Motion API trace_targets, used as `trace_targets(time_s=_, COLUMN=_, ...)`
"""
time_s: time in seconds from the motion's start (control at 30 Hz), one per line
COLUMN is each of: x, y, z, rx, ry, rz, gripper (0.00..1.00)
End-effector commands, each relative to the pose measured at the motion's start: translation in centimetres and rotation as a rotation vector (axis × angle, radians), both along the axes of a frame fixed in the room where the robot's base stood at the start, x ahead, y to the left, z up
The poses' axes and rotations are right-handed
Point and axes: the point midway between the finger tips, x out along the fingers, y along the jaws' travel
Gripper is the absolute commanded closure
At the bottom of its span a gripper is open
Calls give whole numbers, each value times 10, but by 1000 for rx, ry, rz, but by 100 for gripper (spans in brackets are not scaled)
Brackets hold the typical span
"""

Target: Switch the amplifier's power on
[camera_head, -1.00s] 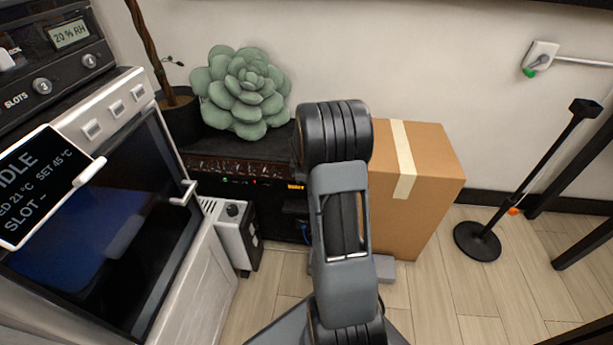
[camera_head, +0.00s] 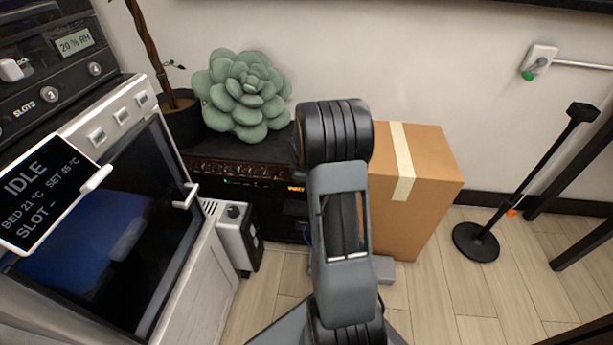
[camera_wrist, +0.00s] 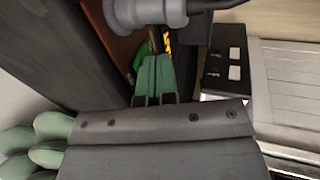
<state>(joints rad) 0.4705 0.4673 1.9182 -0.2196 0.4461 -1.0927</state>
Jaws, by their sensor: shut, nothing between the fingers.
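The amplifier (camera_head: 237,171) is the black cabinet by the wall, with a row of knobs along its front panel. A small green light shows on that panel, and an orange label sits near its right end. My arm covers the amplifier's right part in the head view. I cannot tell whether the fingertips touch anything. The power switch cannot be made out.
A large green succulent (camera_head: 243,94) sits on the amplifier. A cardboard box (camera_head: 424,185) stands right of my arm. An oven-like cabinet (camera_head: 190,278) fills the left, with a small white-and-black unit (camera_head: 236,237) beside it. A black stand (camera_head: 477,243) is at right on open floor.

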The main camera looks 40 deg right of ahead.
Motion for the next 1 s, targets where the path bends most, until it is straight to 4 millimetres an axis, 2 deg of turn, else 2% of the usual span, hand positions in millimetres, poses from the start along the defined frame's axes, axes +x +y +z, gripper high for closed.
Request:
trace_targets(time_s=0.2, x=-20, y=22, z=-6, rx=1, ry=3, rz=-5, gripper=100)
trace_targets(time_s=0.3, x=-28, y=29, z=21, rx=0, ry=0, rz=-7, gripper=100)
trace_targets(time_s=0.6, x=-47, y=53, z=63, rx=1, ry=1, rz=3, gripper=100)
trace_targets(time_s=0.8, x=-54, y=59, z=77, rx=2, ry=4, rz=1, gripper=100)
trace_targets(time_s=1.0, x=-57, y=61, z=80, rx=2, ry=5, rz=-2, gripper=100)
